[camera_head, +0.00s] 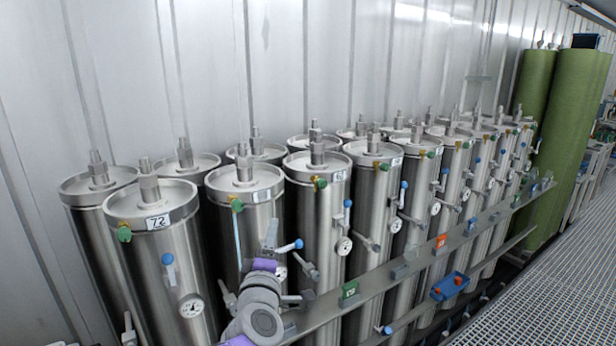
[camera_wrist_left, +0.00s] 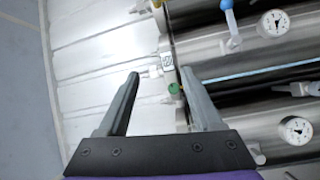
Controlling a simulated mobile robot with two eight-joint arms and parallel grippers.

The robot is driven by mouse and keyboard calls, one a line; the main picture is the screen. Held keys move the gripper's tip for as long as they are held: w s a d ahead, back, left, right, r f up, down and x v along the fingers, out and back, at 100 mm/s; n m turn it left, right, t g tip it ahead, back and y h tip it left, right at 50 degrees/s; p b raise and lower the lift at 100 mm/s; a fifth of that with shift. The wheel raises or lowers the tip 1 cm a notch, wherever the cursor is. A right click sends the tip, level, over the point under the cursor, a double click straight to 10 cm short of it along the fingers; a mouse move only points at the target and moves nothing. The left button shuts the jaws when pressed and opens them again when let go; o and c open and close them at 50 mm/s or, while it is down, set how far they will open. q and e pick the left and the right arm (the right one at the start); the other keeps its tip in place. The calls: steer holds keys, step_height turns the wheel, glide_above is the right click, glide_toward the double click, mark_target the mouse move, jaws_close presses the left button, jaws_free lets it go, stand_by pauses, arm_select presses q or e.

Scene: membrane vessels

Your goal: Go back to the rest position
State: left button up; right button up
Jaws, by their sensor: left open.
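My left arm comes up at the bottom of the head view, with a grey wrist and purple bands. My left gripper (camera_head: 270,238) is in front of a steel vessel (camera_head: 247,212) in the front row, below its top cap. In the left wrist view the gripper (camera_wrist_left: 160,76) has its two grey fingers spread wide, with nothing held between them. A green fitting (camera_wrist_left: 175,88) shows beside the right-hand finger there; I cannot tell how far off it is. My right gripper is not in view.
Several steel vessels with gauges and blue-handled valves stand close behind a metal rail (camera_head: 400,270). Green cylinders (camera_head: 567,130) stand at the far right. The grated walkway (camera_head: 555,300) at lower right looks clear.

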arm_select(q)
steer(key=s+a+f+m+g, duration=0.2)
steer(key=s+f+m+g, duration=0.2)
steer(key=s+f, duration=0.6)
steer(key=s+a+f+m+g, duration=0.3)
steer(key=s+f+m, duration=0.3)
steer(key=s+f, duration=0.4)
steer(key=s+a+f+m+g, duration=0.3)
steer(key=s+f+m+g, duration=0.3)
steer(key=s+f, duration=0.4)
steer(key=shift+s+a+f, duration=0.25)
